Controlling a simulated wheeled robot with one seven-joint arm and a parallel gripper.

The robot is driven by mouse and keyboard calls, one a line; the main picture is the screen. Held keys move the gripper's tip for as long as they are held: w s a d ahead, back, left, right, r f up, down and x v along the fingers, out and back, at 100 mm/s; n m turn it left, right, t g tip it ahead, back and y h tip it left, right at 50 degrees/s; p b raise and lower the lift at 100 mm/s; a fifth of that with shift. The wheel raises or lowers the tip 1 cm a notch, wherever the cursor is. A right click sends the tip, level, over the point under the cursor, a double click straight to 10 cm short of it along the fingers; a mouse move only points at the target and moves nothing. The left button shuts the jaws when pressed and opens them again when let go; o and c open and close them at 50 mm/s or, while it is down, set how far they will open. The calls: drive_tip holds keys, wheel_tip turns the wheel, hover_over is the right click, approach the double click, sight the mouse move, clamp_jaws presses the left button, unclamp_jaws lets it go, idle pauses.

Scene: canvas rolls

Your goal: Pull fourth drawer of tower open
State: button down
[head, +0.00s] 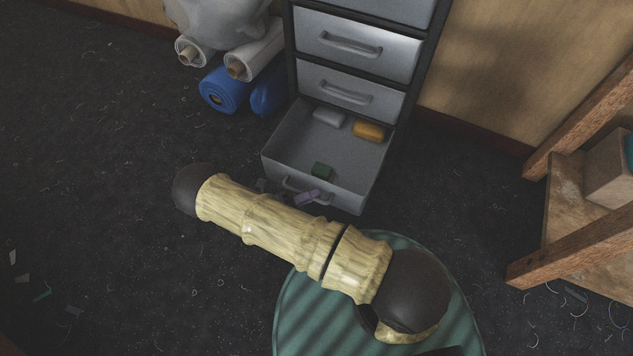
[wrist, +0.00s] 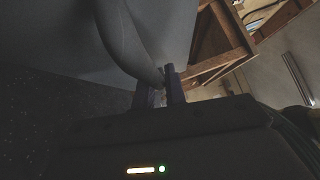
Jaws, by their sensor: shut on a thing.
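The grey drawer tower (head: 352,66) stands against the wall in the head view. Its lowest visible drawer (head: 342,196) is pulled well out, while the drawers above it are closed. My gripper (head: 306,198) is at the open drawer's front, partly hidden by my arm. In the wrist view, my gripper's fingers (wrist: 161,89) are closed around the end of the curved grey drawer handle (wrist: 127,42).
Blue and white canvas rolls (head: 222,90) and a grey bag (head: 217,20) lie left of the tower. A wooden shelf or bench (head: 580,215) holding a box stands at right. Dark floor with scraps is clear on the left.

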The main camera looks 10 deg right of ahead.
drive_tip(key=shift+s+a, duration=0.15)
drive_tip(key=shift+s, duration=0.05)
drive_tip(key=c, duration=1.7)
unclamp_jaws()
drive_tip(key=shift+c, duration=0.2)
drive_tip(key=b+v, duration=1)
drive_tip(key=v, duration=0.7)
drive_tip(key=shift+a, duration=0.25)
